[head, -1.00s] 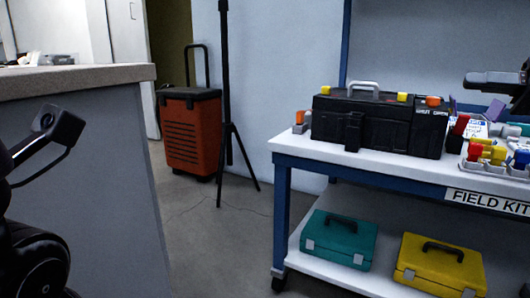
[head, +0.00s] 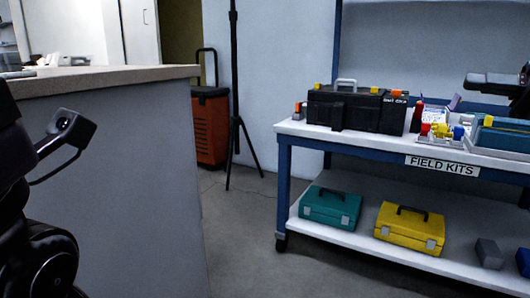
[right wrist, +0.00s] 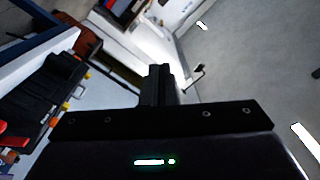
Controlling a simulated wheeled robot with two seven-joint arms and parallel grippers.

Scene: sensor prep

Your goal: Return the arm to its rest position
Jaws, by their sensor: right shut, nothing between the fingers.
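My right gripper (head: 490,80) shows at the right edge of the head view, raised above the cart's top shelf and apart from it. Its fingers also show in the right wrist view (right wrist: 155,85), shut together with nothing between them. Part of that arm is cut off by the picture's edge. My left arm comes in at the left edge of the head view, in front of the grey counter. Its fingers do not show.
A cart (head: 345,138) labelled FIELD KITS holds a black toolbox (head: 355,110), bottles and bins. Teal (head: 330,207) and yellow (head: 410,228) cases sit below. A counter (head: 120,180) stands at left. Behind are a tripod (head: 235,100) and orange cooler (head: 211,130); floor between is clear.

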